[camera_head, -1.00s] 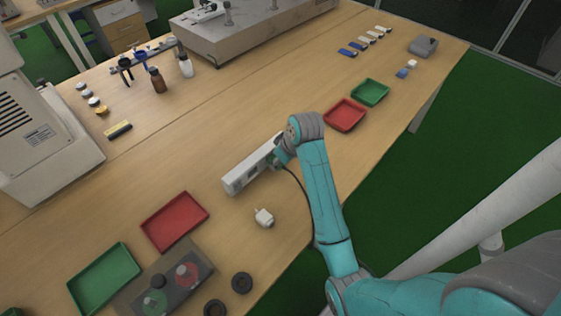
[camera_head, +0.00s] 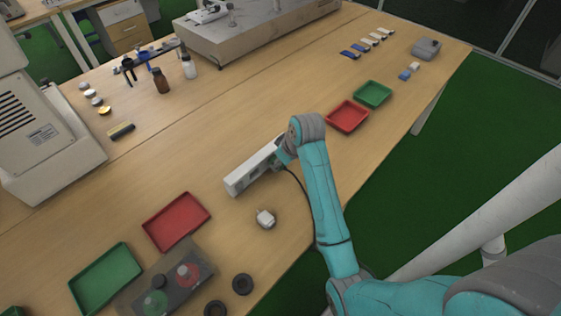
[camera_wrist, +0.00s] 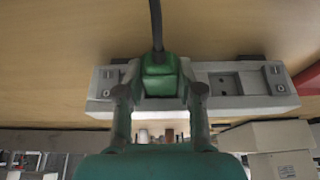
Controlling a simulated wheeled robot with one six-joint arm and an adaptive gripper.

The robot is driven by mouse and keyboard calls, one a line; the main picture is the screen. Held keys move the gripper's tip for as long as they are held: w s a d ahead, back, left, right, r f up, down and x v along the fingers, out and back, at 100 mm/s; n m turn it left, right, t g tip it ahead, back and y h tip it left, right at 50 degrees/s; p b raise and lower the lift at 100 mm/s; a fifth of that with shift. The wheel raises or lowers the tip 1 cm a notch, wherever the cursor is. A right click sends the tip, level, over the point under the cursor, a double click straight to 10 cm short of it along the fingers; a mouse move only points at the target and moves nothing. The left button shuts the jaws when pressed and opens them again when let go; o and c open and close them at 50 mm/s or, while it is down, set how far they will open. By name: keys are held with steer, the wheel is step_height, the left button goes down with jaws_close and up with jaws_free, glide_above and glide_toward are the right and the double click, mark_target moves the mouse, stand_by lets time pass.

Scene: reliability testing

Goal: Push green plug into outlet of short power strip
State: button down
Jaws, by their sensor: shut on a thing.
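The green plug (camera_wrist: 160,78) is between the two fingers of my gripper (camera_wrist: 160,91) in the wrist view, with its dark cord running up and away. It is at the face of the white power strip (camera_wrist: 262,100), left of a bare outlet (camera_wrist: 224,83). The plug covers the spot behind it, so I cannot tell how deep it sits. In the head view the power strip (camera_head: 246,178) lies on the table, and my gripper (camera_head: 286,155) is at its far right end, partly hidden by my arm.
A white adapter (camera_head: 265,219) stands on the table near the strip. A red tray (camera_head: 177,221) and a green tray (camera_head: 105,278) are at the lower left. Another red tray (camera_head: 347,116) and green tray (camera_head: 372,94) lie farther right.

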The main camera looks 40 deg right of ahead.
steer(key=shift+w, duration=0.4)
stand_by(0.5)
steer(key=c, duration=0.7)
jaws_free()
steer(key=shift+o, duration=0.2)
steer(key=v, duration=0.7)
steer(key=shift+r, duration=0.25)
steer(key=shift+s, duration=0.15)
